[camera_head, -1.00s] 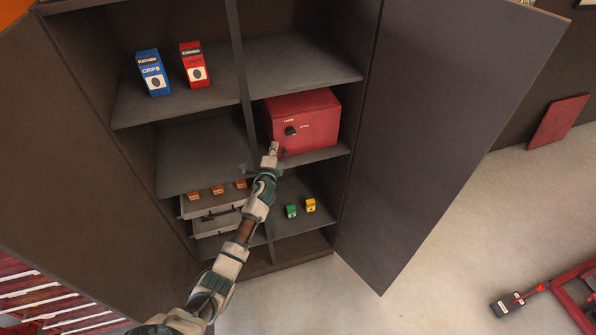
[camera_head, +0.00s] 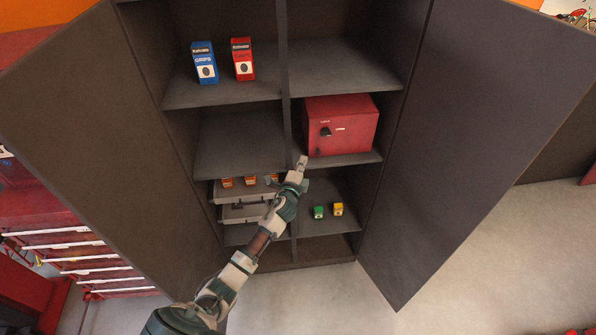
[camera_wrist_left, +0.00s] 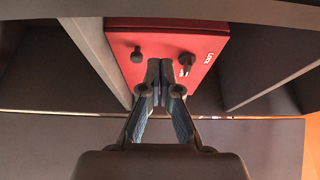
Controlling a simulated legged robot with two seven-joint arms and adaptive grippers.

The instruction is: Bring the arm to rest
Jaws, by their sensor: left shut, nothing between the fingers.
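My left arm reaches up from the bottom of the head view into an open dark cabinet (camera_head: 287,100). My left gripper (camera_head: 301,163) is shut and empty, just in front of the lower left corner of a red box (camera_head: 358,140) with a dark knob. In the left wrist view the shut fingertips (camera_wrist_left: 160,68) overlap the front of the red box (camera_wrist_left: 207,55), where two dark knobs show. I cannot tell whether the fingertips touch it. My right gripper is not in view.
A blue box (camera_head: 204,65) and a red carton (camera_head: 243,60) stand on the upper left shelf. Small orange boxes (camera_head: 250,181) sit by grey drawers (camera_head: 243,213).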

